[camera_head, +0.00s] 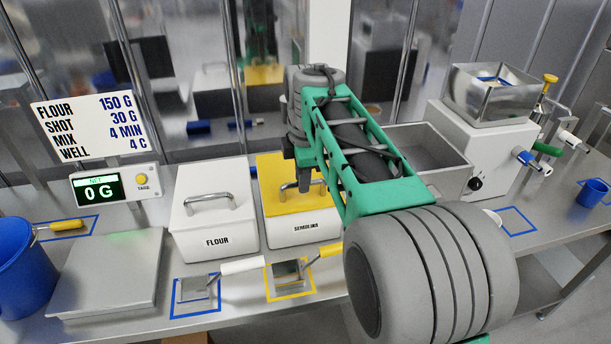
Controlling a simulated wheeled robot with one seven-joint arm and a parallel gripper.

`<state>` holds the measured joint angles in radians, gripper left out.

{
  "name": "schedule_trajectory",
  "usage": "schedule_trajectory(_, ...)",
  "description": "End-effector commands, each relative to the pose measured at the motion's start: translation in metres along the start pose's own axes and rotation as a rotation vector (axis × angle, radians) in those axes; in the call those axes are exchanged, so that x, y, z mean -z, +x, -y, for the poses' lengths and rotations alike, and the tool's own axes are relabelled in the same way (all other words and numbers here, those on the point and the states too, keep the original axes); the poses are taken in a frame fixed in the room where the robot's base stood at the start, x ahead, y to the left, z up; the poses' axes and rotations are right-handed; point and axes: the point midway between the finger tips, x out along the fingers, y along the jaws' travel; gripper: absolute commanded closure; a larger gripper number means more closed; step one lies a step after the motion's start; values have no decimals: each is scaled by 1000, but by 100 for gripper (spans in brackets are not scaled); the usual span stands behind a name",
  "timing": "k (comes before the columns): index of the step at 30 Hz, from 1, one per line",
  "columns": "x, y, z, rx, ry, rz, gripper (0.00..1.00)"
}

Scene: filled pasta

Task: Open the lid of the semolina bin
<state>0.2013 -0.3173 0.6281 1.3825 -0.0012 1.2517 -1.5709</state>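The semolina bin (305,232) is a white box labelled SEMOLINA, standing right of the flour bin. Its yellow lid (272,172) lies closed on top and carries a metal bar handle (285,199). My gripper (304,188) points down over the lid, with its tip at or very near the handle. I cannot tell whether it touches the handle or is around it. The fingers are small and seen partly end-on, so their opening is unclear. My arm hides the right side of the lid and bin.
The flour bin (212,212) with its white lid stands close on the left. White-handled (243,265) and yellow-handled (328,250) scoops lie in front. A scale plate (108,270) and blue bucket (22,265) are at left. A mixing machine (470,150) stands at right.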

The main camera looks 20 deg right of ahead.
Motion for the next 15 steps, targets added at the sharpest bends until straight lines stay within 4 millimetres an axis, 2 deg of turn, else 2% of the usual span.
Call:
schedule_trajectory(1,0,0,0,0,0,0,82)
schedule_trajectory(8,0,0,0,1,0,0,100)
schedule_trajectory(15,0,0,1,3,0,0,100)
